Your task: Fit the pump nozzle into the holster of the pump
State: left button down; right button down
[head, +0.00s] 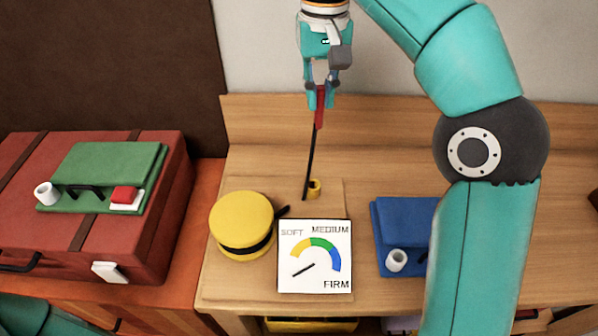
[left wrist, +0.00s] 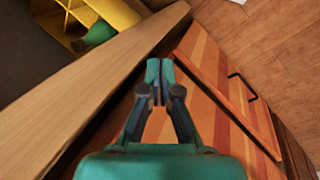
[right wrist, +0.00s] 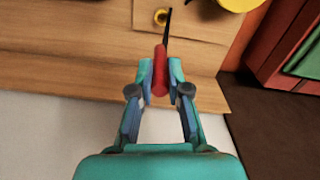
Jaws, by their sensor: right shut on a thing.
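My right gripper (head: 320,98) is shut on the red handle of the pump nozzle (head: 319,112). The nozzle's thin black tube hangs down, slightly tilted, its lower end just left of a small yellow ring, likely the holster (head: 316,187); I cannot tell whether they touch. The red handle (right wrist: 160,72) and ring (right wrist: 161,17) also show in the right wrist view. The pump has a yellow round body (head: 241,222) and a white gauge (head: 315,257) reading SOFT, MEDIUM, FIRM. My left gripper (left wrist: 159,75) is shut and empty, away from the pump.
A red suitcase (head: 160,225) with a folded green item (head: 105,170) on it stands left. A folded blue item (head: 405,225) with a white roll lies right of the gauge, partly behind my right arm. The wooden top (head: 265,150) is clear behind the pump.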

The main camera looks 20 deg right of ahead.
aim_at(315, 126)
jog(key=shift+w+f, duration=0.2)
jog(key=shift+w, duration=0.1)
jog(key=shift+f+b, duration=3.05)
jog(key=shift+f, duration=6.7)
jog(key=c, duration=1.1)
grip_release()
jog(key=shift+c, duration=0.2)
notch_tip(315, 126, up, 12)
jog(key=p, duration=0.3)
jog(key=shift+a, duration=0.1)
